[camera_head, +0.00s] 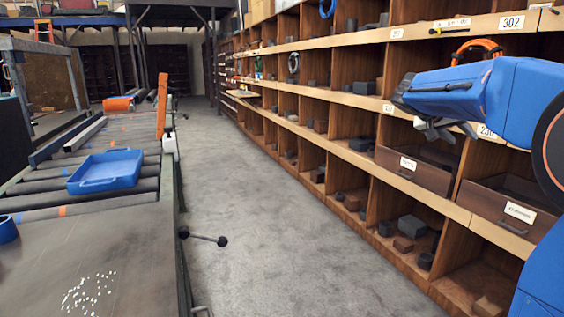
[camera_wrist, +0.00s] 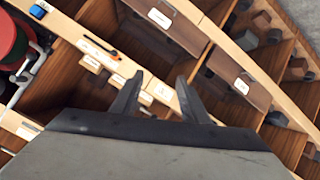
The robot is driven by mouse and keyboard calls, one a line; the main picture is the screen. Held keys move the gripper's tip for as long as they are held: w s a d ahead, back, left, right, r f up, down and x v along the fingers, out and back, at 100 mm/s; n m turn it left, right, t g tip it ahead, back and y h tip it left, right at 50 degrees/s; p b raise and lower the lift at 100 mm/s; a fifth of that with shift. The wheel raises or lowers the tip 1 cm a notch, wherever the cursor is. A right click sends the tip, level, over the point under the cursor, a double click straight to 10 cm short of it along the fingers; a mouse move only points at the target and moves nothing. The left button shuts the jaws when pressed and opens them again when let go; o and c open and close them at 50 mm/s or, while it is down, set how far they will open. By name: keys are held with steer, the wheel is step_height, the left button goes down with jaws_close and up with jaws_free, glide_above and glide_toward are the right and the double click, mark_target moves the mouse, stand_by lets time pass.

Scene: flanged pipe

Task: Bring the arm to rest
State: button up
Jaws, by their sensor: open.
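My blue arm (camera_head: 470,95) reaches in from the right in the head view, in front of the wooden shelving. My gripper (camera_head: 440,128) hangs at its end, in front of the shelf fronts. In the wrist view my gripper (camera_wrist: 160,92) shows two dark fingers spread apart with nothing between them. Shelf edges with white labels lie beyond the fingertips. I cannot tell the exact gap to the shelf.
Wooden shelving (camera_head: 375,188) with drawers (camera_head: 415,168) and dark blocks runs along the right. A roller table (camera_head: 80,215) with a blue tray (camera_head: 106,170) stands on the left; a knobbed lever (camera_head: 205,238) juts from it. The grey aisle (camera_head: 255,220) is clear.

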steer(key=s+a+f+n+y, duration=0.2)
steer(key=s+a+f+y, duration=0.2)
steer(key=s+a+f, duration=0.4)
steer(key=s+a+f+n+y, duration=0.3)
steer(key=s+a+f, duration=0.5)
steer(key=s, duration=1.1)
steer(key=s+a+f+n+y, duration=0.3)
steer(key=s+a+f+y, duration=0.1)
steer(key=s+a+f, duration=0.5)
steer(key=s+f, duration=0.2)
steer(key=s, duration=0.2)
steer(key=shift+s+f+t+y, duration=0.15)
steer(key=shift+t+y, duration=0.15)
steer(key=shift+t, duration=0.1)
steer(key=shift+d, duration=0.1)
steer(key=shift+c, duration=0.5)
